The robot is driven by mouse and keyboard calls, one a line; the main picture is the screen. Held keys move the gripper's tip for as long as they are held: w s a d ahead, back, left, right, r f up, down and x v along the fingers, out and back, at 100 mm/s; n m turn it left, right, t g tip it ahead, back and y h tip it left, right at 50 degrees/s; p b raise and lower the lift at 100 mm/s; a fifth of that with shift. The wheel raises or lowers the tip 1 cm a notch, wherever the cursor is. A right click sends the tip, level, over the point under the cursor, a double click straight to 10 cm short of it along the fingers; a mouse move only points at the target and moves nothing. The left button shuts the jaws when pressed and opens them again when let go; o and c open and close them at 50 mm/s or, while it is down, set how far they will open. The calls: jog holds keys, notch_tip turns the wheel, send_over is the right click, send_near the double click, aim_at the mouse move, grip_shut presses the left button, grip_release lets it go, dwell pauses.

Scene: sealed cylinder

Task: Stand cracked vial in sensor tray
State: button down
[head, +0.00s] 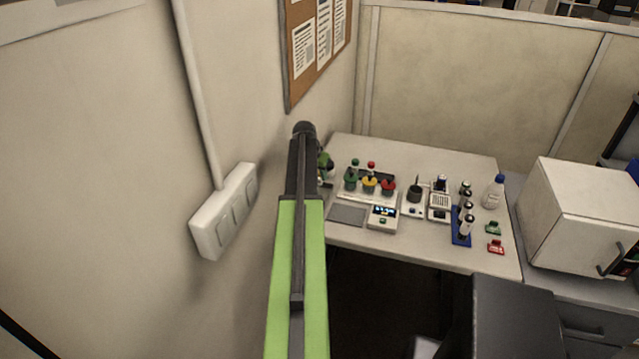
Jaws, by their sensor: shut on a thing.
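My gripper (325,165) is partly hidden behind the end of my arm, over the left edge of the table by the wall. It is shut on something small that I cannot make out. A blue tray (457,239) on the right of the table has several small dark-and-white vials (467,225) standing at it. I cannot tell whether any of them is cracked. A white station (352,194) with green, yellow and red caps stands near the gripper, to its right. No label shows which holder is the sensor tray.
The table (420,249) also holds a grey pad (348,214), a device with a display (383,216), a dark cup (415,193), a white bottle (493,193), and green and red clips (495,247). A wall socket (223,212) is left of my arm. A white cabinet (575,215) stands right.

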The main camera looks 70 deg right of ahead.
jog(key=shift+f+b, duration=1.65)
jog(key=shift+f, duration=0.4)
jog(key=c, duration=1.1)
grip_release()
jog(key=shift+r, duration=0.1)
jog(key=shift+r, duration=0.1)
jog(key=shift+r+p, duration=0.25)
jog(key=shift+p, duration=0.2)
jog(key=p+v, duration=1)
jog(key=v, duration=0.1)
jog(key=shift+a+r+p, duration=0.2)
jog(key=shift+r+p, duration=0.05)
jog(key=shift+p, duration=0.1)
